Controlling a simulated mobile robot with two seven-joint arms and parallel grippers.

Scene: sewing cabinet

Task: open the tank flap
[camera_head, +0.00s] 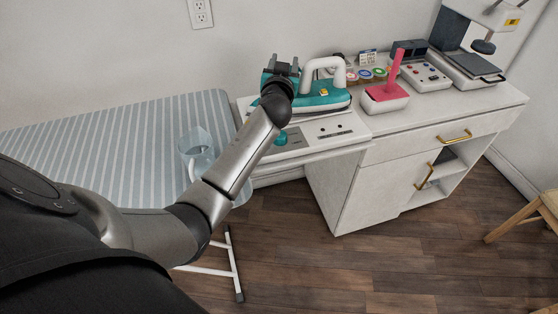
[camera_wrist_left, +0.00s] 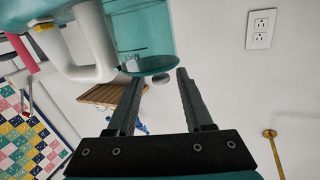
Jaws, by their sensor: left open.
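A teal steam iron (camera_head: 318,98) with a white handle (camera_head: 340,68) sits on the white station at the cabinet's left end. In the left wrist view, the teal iron body (camera_wrist_left: 142,30) is at the top, with the white handle at its left. A teal rounded piece (camera_wrist_left: 155,65), which may be the tank flap, sticks out at its edge between my fingertips. I cannot tell whether it is touched or raised. My left gripper (camera_head: 283,64) is open at the left end of the iron; its two fingers (camera_wrist_left: 158,73) show apart. My right gripper is out of view.
A light blue jug (camera_head: 198,150) stands on the striped ironing board (camera_head: 110,125) at left. Right of the iron are a pink-handled tool (camera_head: 388,92), several colored round items (camera_head: 365,74) and a press (camera_head: 465,62). A stool (camera_head: 530,215) stands at far right.

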